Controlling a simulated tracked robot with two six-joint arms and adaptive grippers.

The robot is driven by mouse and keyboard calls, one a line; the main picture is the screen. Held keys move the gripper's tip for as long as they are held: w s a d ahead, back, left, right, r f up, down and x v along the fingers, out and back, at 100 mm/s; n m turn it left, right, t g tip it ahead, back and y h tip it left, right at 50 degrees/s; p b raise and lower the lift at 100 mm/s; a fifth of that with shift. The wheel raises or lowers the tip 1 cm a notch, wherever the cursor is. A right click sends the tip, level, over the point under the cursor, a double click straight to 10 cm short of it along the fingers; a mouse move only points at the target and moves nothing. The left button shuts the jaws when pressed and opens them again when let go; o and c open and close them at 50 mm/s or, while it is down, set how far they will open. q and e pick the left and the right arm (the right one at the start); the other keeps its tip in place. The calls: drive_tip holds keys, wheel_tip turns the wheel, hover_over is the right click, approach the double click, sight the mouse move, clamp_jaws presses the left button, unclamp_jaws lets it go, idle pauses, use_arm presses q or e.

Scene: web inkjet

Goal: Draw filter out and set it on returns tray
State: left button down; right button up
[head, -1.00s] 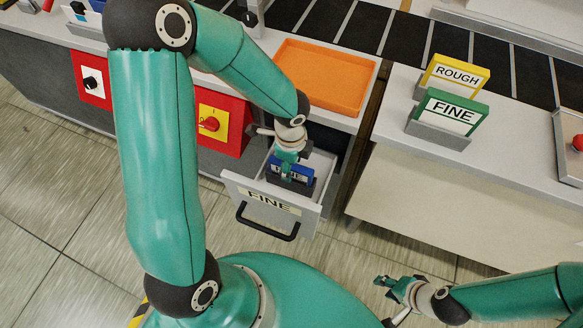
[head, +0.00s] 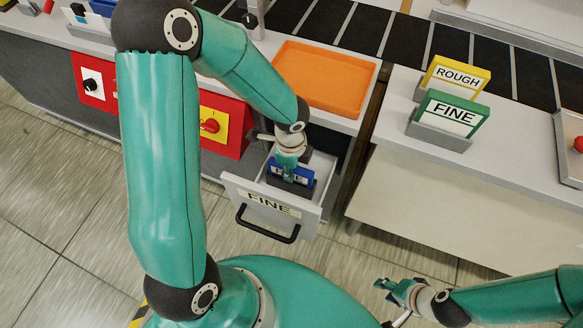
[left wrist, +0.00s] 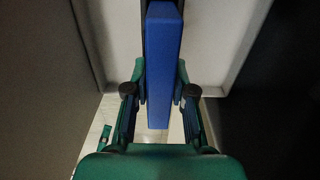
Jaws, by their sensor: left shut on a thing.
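The filter (head: 302,174) is a blue block with a white label, upright in a dark holder (head: 296,188) inside the open drawer (head: 270,205) marked FINE. It also shows as a long blue bar in the left wrist view (left wrist: 162,65). My left gripper (head: 289,172) reaches down into the drawer and is shut on the filter, one finger on each side. The left wrist view shows the two fingers (left wrist: 161,85) against its sides. The filter's label is partly hidden by the gripper. An orange tray (head: 325,78) lies on the counter behind the drawer. My right gripper (head: 392,290) is empty, over the floor, its fingers apart.
A yellow ROUGH card (head: 455,74) and a green FINE card (head: 448,112) stand in holders on the right counter. A red switch on a yellow plate (head: 210,125) is left of the drawer. The orange tray is empty.

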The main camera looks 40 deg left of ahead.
use_arm(q)
drive_tip(key=shift+r, duration=0.1)
drive_tip(key=shift+r+p, duration=3.05)
drive_tip(key=shift+r, duration=0.35)
